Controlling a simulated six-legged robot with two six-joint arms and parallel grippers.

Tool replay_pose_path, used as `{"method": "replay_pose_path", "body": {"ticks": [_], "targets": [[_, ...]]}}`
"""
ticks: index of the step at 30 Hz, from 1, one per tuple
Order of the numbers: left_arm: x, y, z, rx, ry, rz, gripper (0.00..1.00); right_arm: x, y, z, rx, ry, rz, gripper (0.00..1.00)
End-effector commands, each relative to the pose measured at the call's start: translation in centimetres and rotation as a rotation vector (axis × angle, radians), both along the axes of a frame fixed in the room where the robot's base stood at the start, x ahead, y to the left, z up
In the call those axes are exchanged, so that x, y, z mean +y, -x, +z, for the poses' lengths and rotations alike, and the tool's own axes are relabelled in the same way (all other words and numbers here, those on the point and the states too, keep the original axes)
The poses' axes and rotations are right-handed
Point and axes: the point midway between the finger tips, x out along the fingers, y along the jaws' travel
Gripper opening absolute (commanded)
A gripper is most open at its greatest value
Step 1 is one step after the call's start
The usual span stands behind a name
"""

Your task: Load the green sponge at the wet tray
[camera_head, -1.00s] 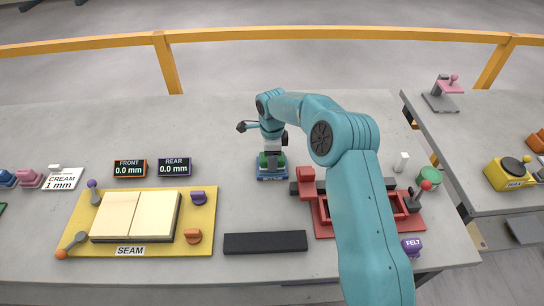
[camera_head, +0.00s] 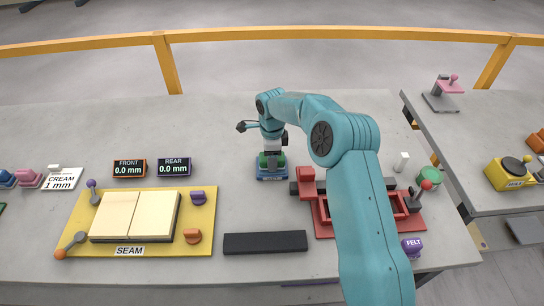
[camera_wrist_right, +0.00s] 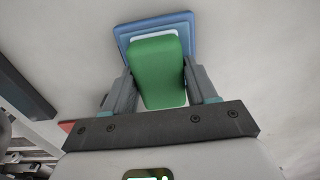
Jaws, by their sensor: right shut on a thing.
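The green sponge (camera_wrist_right: 158,72) is between the two fingers of my right gripper (camera_wrist_right: 162,88) in the right wrist view. The gripper is shut on it. The blue wet tray (camera_wrist_right: 135,30) lies directly beneath or behind the sponge, and its rim shows around the sponge's far end. In the head view my right gripper (camera_head: 271,157) points down over the blue tray (camera_head: 272,176), with the green sponge (camera_head: 263,161) at its fingertips. I cannot tell whether the sponge touches the tray floor. My left gripper is not in view.
A red frame fixture (camera_head: 322,218) stands to the right of the tray. A dark bar (camera_head: 265,242) lies nearer. A yellow board (camera_head: 205,215) marked SEAM with cream tiles is at left. Two small displays (camera_head: 130,168) stand behind it. The slab's back middle is clear.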

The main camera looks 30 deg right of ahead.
Motion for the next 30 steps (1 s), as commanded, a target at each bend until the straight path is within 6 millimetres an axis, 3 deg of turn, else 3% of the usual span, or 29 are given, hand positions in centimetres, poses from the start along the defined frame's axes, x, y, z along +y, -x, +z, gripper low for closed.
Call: {"method": "replay_pose_path", "body": {"ticks": [5, 30], "targets": [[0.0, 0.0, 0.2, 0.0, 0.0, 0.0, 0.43, 0.0, 0.0, 0.3, 0.001, -0.001, 0.0, 0.33], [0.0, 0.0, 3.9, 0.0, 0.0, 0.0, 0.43, 0.0, 0.0, 7.1, 0.0, 0.0, 0.0, 0.33]]}}
